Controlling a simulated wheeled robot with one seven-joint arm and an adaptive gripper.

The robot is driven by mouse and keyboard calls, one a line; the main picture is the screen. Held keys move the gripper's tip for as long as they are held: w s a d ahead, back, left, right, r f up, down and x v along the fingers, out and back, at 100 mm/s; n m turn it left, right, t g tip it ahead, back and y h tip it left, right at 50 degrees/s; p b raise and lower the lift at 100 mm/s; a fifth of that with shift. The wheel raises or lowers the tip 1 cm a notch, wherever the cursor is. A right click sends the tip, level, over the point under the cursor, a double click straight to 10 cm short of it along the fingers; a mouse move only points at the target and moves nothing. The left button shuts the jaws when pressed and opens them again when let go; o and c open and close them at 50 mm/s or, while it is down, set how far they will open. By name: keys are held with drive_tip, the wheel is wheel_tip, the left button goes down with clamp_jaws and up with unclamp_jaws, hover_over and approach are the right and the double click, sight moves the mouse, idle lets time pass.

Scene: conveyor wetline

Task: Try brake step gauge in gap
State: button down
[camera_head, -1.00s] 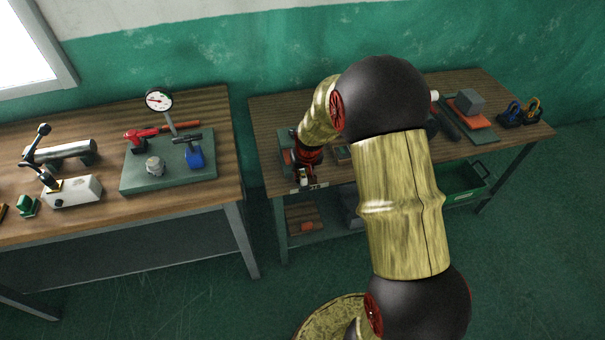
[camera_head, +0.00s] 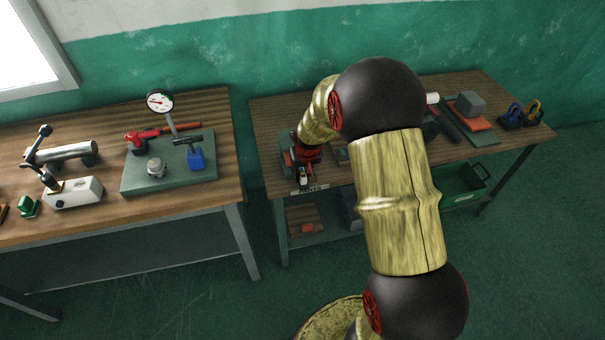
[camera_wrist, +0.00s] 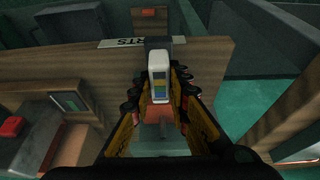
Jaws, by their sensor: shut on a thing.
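My gripper (camera_wrist: 158,92) is in the wrist view, its black and yellow fingers closed on a small pale gauge (camera_wrist: 158,68). The gauge has a white end and blue, green and yellow bands on its face. It sits between the fingertips, above the front edge of the right bench. In the head view my gripper (camera_head: 303,174) is at the near left corner of that bench, with a small white piece at its tip. A reddish part shows below the gauge in the wrist view. I cannot tell which opening is the gap, or whether the gauge touches anything.
The right bench (camera_head: 268,122) has a label (camera_head: 310,189) on its front edge. A grey block on an orange piece (camera_head: 470,104) and clamps (camera_head: 520,113) stand at its right. A green crate (camera_head: 463,184) is below. The left bench (camera_head: 205,100) holds a dial gauge (camera_head: 160,102) and tools.

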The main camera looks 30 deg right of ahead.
drive_tip(key=shift+w+d, duration=0.15)
drive_tip(key=shift+w, duration=0.3)
idle(0.8)
drive_tip(key=shift+s, duration=0.15)
drive_tip(key=s+a+p, duration=0.1)
drive_tip(key=s+a, duration=0.2)
drive_tip(key=s, duration=0.7)
drive_tip(key=shift+s, duration=0.3)
idle(1.1)
drive_tip(key=shift+a, duration=0.1)
drive_tip(key=w+a+n, duration=0.1)
drive_tip(key=w+a, duration=0.1)
drive_tip(key=a, duration=0.5)
drive_tip(key=w+a+f+n+y, duration=0.1)
drive_tip(key=w+a+n, duration=0.1)
drive_tip(key=a, duration=0.5)
drive_tip(key=shift+w+f, duration=0.3)
drive_tip(key=shift+w, duration=0.35)
